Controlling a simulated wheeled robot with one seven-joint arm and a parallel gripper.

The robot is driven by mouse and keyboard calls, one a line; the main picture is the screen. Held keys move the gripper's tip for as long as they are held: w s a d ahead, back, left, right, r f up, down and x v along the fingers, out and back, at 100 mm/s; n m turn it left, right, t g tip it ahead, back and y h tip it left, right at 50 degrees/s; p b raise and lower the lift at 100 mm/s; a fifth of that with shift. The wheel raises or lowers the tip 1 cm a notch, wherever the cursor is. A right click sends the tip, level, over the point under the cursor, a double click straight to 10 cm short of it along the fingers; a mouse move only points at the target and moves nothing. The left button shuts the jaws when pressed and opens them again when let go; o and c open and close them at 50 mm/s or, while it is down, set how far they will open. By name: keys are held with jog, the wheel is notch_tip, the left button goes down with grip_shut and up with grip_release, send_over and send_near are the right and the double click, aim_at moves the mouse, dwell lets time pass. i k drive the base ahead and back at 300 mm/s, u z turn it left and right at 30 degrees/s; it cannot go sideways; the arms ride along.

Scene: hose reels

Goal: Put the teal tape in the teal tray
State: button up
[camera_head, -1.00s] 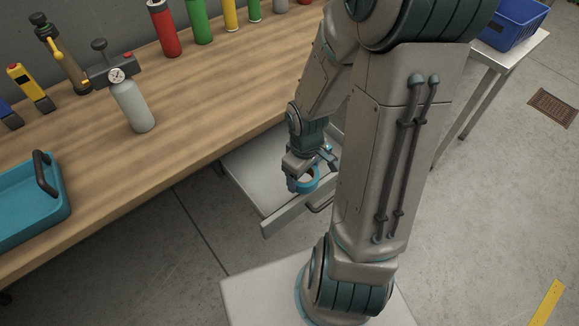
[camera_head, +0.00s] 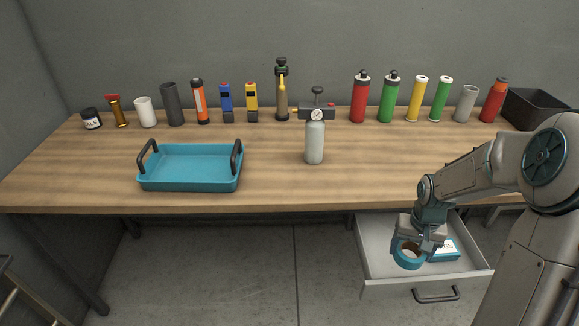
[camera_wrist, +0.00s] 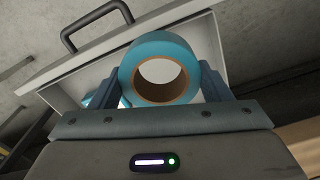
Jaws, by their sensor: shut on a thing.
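The teal tape (camera_head: 408,262) is a roll with a brown core. My gripper (camera_head: 409,248) is shut on it, above the open drawer (camera_head: 376,262) under the bench. In the wrist view the tape (camera_wrist: 184,52) sits between my two fingers (camera_wrist: 160,88). The teal tray (camera_head: 190,183) has two dark handles and stands on the bench top at the left, well apart from my gripper. It looks empty.
A teal and white box (camera_head: 445,250) lies in the drawer beside the tape. A grey gas bottle with a gauge (camera_head: 315,143) stands right of the tray on the wooden bench (camera_head: 270,180). Several bottles and tools line the back. The bench front is clear.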

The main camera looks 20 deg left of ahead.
aim_at(216, 172)
jog(key=z, duration=2.6)
jog(key=k, duration=2.05)
jog(key=u, duration=2.15)
